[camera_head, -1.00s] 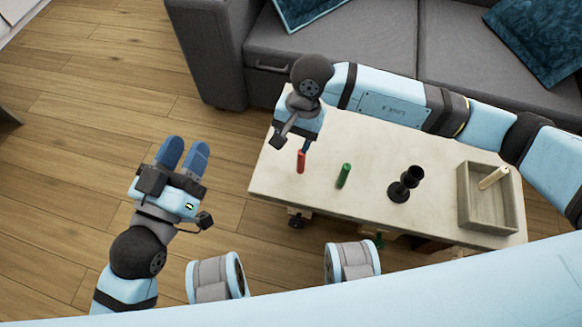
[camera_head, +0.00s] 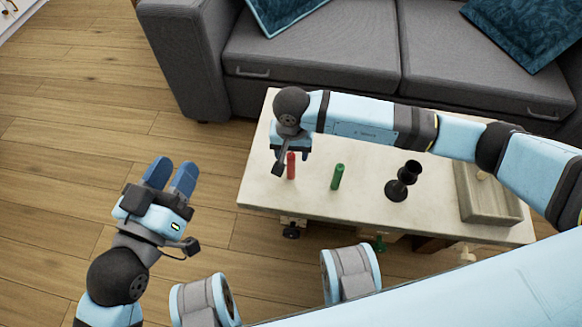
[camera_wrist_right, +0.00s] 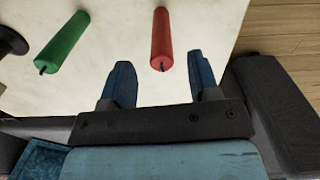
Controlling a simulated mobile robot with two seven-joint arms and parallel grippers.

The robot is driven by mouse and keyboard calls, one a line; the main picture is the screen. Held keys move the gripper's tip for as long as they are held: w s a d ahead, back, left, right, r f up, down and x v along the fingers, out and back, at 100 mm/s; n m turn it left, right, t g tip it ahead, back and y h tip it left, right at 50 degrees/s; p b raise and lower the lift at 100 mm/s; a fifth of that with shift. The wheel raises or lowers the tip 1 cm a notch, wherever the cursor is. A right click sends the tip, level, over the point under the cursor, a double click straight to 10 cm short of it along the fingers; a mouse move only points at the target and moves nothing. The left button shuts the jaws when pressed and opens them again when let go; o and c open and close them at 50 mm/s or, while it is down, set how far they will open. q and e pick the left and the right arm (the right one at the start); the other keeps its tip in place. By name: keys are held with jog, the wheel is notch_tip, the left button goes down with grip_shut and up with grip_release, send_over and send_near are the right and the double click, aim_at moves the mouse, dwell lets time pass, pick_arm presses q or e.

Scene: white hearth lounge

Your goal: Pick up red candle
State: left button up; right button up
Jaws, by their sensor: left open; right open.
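The red candle (camera_head: 291,165) stands at the left end of the pale table (camera_head: 250,195). My left gripper (camera_head: 170,175) is open and empty over the wood floor, left of the table.
A green candle (camera_head: 337,177) stands right of the red one; it is also in the right wrist view (camera_wrist_right: 62,42). A grey sofa (camera_head: 310,55) stands behind.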

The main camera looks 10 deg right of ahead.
aim_at(291, 166)
notch_tip(291, 166, down, 3)
jog(key=shift+a+f+b, duration=0.1)
jog(key=shift+f+b, duration=0.05)
jog(key=shift+b, duration=0.2)
jog(key=shift+c, duration=0.5)
jog(key=c, duration=0.9)
jog(key=shift+c, duration=0.2)
